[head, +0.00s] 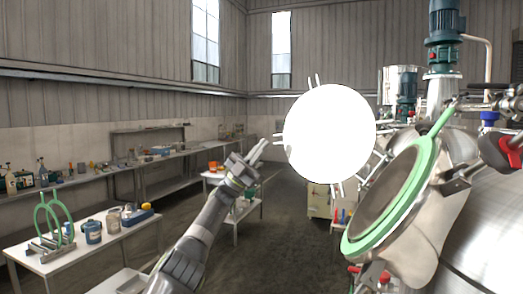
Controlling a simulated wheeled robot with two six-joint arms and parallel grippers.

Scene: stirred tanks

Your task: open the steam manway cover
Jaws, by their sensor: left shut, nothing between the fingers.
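My left gripper (259,148) is shut and empty, raised in front of the aisle at mid picture. Just right of it is a bright white round disc (330,133) with short rods sticking out around its rim. My right gripper is not in view.
Steel tanks and pipework fill the right side, with a green motor (443,22) above and a red-handled fitting (513,142) at the edge. A white table (105,240) at left holds green rings on a stand and containers. Benches line the wall. The dark floor between is clear.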

